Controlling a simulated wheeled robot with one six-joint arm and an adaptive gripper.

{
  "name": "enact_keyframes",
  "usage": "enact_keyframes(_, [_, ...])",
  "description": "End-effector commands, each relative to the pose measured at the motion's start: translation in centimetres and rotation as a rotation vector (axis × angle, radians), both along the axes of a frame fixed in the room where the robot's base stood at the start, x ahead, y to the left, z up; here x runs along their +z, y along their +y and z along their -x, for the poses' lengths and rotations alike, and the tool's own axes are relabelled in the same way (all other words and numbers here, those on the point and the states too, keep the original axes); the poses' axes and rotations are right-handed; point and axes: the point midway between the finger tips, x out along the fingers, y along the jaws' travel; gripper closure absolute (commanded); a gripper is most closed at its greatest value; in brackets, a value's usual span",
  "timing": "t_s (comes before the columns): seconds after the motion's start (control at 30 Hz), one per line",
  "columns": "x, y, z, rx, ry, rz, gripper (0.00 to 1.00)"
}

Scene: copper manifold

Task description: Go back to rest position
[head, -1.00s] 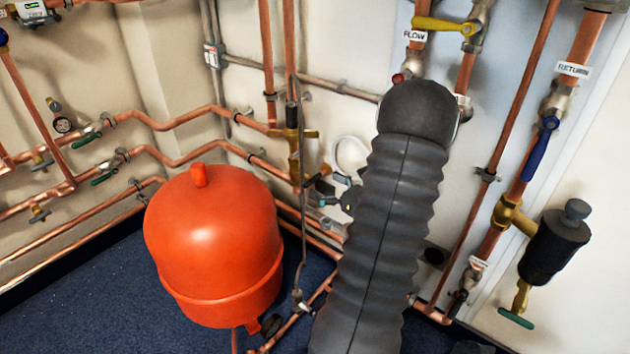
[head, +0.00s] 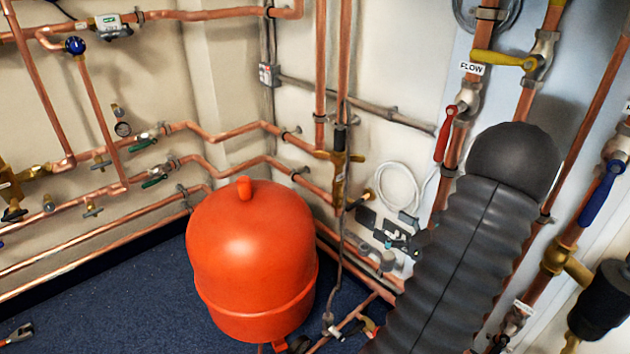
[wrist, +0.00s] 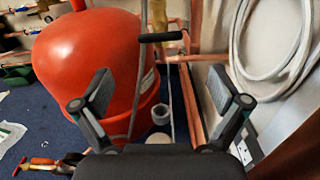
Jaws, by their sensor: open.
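My gripper (wrist: 160,108) is open in the wrist view, its two dark fingers spread wide with nothing between them. Beyond the fingers stand the red expansion vessel (wrist: 85,65) and vertical copper pipes. In the head view my dark ribbed arm rises at the right of the picture, in front of the pipework. A small part of my gripper (head: 395,238) shows just left of the arm, near the wall; the arm hides most of it.
The red vessel (head: 252,262) stands on the blue carpet (head: 130,285). Copper pipes and valves line both walls. A red-handled valve (head: 446,134), yellow lever (head: 504,60) and blue lever (head: 602,194) surround my arm. A white coiled hose (head: 397,190) hangs behind. Carpet at left is mostly clear.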

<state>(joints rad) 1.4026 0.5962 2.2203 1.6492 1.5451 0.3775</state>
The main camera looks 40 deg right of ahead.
Motion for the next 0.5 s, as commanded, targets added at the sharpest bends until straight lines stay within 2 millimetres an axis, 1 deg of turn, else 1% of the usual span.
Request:
enact_keyframes(0.2, [0.0, 0.0, 0.0, 0.000, -0.001, 0.006, 0.02])
enact_keyframes(0.27, [-0.4, -0.1, 0.0, -0.003, 0.014, 0.027, 0.02])
enact_keyframes(0.37, [-1.9, 1.2, 0.2, 0.052, 0.078, 0.071, 0.02])
enact_keyframes(0.47, [-4.1, 3.6, 0.9, 0.149, 0.159, 0.117, 0.02])
enact_keyframes(0.5, [-4.8, 4.7, 1.3, 0.195, 0.192, 0.143, 0.02])
